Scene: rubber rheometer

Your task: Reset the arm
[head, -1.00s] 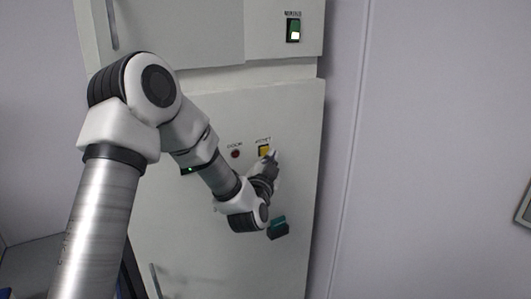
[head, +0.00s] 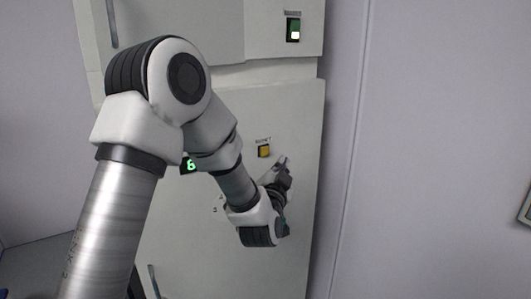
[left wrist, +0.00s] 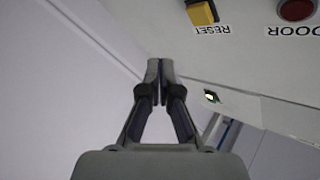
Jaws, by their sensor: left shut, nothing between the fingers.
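My left arm reaches in from the left in the head view, in front of a pale cabinet (head: 185,255). My left gripper (head: 283,161) is shut and empty, just right of and below the yellow RESET button (head: 264,151). The left wrist view shows the shut fingertips (left wrist: 160,62) pressed together, apart from the yellow button (left wrist: 202,12) at the top. My right gripper is in neither view.
A red DOOR button (left wrist: 296,9) is at the upper right of the left wrist view. A green-and-white rocker switch (head: 293,30) is on the upper panel. A lit green display (head: 190,165) is partly hidden behind my arm. A bare pale wall (head: 440,130) is at right.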

